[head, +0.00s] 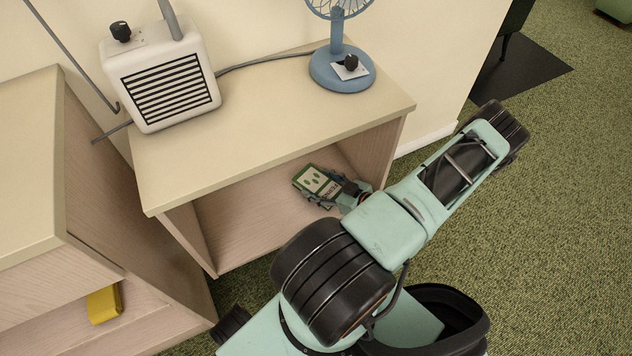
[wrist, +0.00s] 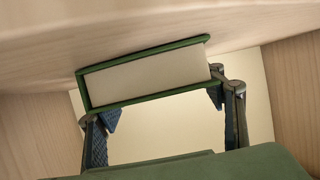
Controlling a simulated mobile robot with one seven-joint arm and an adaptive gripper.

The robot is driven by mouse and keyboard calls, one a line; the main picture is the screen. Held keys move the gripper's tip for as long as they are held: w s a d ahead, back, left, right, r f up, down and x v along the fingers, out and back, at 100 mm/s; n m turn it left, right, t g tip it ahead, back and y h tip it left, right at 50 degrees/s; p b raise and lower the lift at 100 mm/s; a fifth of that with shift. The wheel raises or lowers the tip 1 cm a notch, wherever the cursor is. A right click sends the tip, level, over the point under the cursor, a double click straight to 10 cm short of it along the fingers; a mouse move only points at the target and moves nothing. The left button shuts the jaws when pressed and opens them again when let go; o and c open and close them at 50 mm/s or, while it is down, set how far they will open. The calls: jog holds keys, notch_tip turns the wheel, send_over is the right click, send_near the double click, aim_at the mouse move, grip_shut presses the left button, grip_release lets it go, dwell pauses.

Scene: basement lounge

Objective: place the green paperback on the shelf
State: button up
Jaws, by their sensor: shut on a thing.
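The green paperback (head: 315,180) is inside the open compartment of the low wooden unit, above its bottom shelf board (head: 245,225). My gripper (head: 338,194) reaches in from the front right and is shut on the paperback. In the wrist view, the paperback (wrist: 150,75) shows its pale page edges and green cover between my two fingers (wrist: 162,108). The wooden surface (wrist: 130,25) lies close beyond it; I cannot tell whether they touch. My arm hides the right front of the compartment in the head view.
A white heater-like box (head: 163,80) and a blue fan (head: 342,68) stand on the unit's top (head: 265,125). A second wooden unit (head: 30,180) at left holds a yellow object (head: 104,304). The compartment's left part is clear. Its side walls and top edge surround my arm.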

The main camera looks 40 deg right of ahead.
jog(key=shift+r, duration=0.1)
jog(key=shift+f, duration=0.2)
jog(key=o, duration=1.3)
jog(key=shift+s, duration=0.1)
